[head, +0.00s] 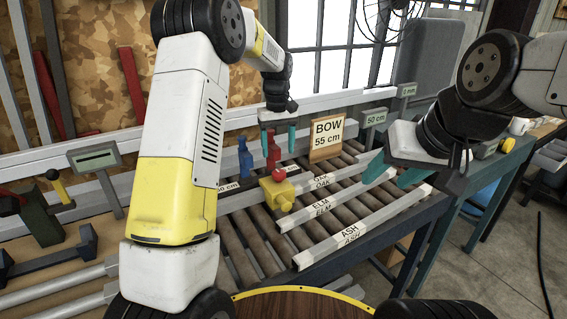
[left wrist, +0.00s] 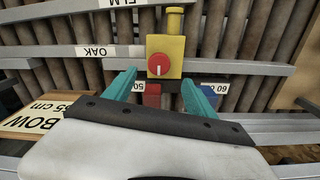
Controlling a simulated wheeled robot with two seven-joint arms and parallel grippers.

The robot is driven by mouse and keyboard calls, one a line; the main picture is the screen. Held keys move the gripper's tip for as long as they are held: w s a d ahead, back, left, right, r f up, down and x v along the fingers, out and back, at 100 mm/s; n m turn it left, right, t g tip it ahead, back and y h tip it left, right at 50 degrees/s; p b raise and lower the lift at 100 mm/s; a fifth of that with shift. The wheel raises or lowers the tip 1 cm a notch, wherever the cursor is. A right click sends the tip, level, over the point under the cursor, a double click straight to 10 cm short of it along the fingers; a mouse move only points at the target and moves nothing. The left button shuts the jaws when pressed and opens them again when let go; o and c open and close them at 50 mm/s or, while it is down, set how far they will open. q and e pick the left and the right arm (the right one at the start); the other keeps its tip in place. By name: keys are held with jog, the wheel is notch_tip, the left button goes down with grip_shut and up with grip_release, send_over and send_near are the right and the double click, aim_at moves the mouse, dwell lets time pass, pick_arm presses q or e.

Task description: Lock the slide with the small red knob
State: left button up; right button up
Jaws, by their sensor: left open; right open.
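The yellow slide block (head: 274,194) sits on the rail at the back of the roller table, left of the BOW 55 cm card. The small red knob (head: 279,175) is on it; in the left wrist view the knob (left wrist: 158,66) is a round disc with a pale line on the yellow face (left wrist: 165,46). My left gripper (head: 278,141) is open and above and behind the block, its teal fingers apart. In its wrist view the fingertips (left wrist: 159,76) lie either side of the knob, apart from it. My right gripper (head: 393,173) is open and empty over the rollers at right.
A red piece (head: 273,153) and a blue piece (head: 245,160) stand behind the block, close to my left fingers. The BOW 55 cm card (head: 327,136) stands to the right. Labelled OAK, ELM and ASH (head: 350,232) strips cross the rollers. A green-black tool (head: 42,218) is at far left.

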aim_at(279, 172)
pick_arm(q)
jog(key=shift+w+f, duration=0.15)
jog(key=shift+f, duration=0.25)
notch_tip(279, 172, down, 8)
jog(key=shift+r, duration=0.2)
jog(key=c, duration=1.4)
jog(key=shift+m, duration=0.3)
jog(key=m, duration=0.3)
jog(key=shift+d+m, duration=0.1)
jog(key=shift+m, duration=1.8)
